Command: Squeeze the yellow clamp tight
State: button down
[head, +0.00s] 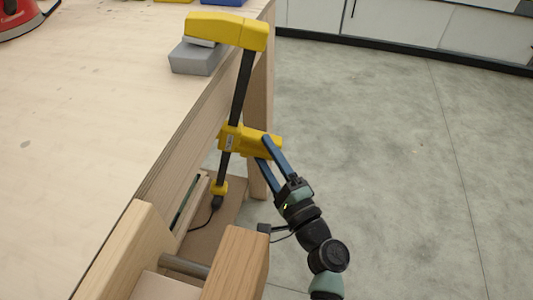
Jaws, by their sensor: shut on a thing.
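The yellow clamp (238,31) sits at the far right edge of the workbench, with its yellow top arm over a grey block (196,58). Its dark bar (242,87) runs down outside the bench edge. The clamp's yellow sliding body and handle (233,139) are partway down the bar, beside the bench side. My gripper (267,147) has its blue fingers at the right end of this yellow body and is shut on it. The exact contact between the fingers and the handle is small in the picture. A yellow end piece (219,188) is at the bar's bottom.
The wooden workbench top (80,120) fills the left. A red tool (18,18) lies at the top left, and a blue bin (225,2) at the top. The grey floor (400,150) to the right is clear.

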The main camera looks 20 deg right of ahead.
jog(key=s+d+r+g+h+p, duration=0.1)
jog(key=s+d+r+h+p, duration=0.2)
jog(key=s+p, duration=0.1)
jog(key=shift+d+p, duration=0.15)
jog(key=shift+p, duration=0.55)
dwell(0.3)
jog(key=shift+c, duration=1)
grip_release()
jog(key=shift+r, duration=0.4)
jog(key=shift+w, duration=0.2)
